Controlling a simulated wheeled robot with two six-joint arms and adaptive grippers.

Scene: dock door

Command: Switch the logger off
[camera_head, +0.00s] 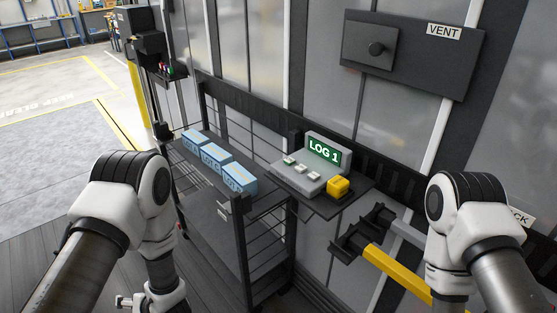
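The logger (297,178) is a light grey console on a dark shelf (322,207) by the wall. Its upright green display (323,150) is lit and reads LOG 1. Several small pale keys (301,171) sit on its sloped face, and a yellow block-like part (338,186) is at its right end. My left arm comes in at the lower left and my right arm at the lower right, both clear of the logger.
A dark rack (225,208) left of the logger carries blue-and-white boxes (213,158). A yellow bar (396,273) and a grey bar (405,229) with dark brackets lie below right. Open floor (50,145) is at left.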

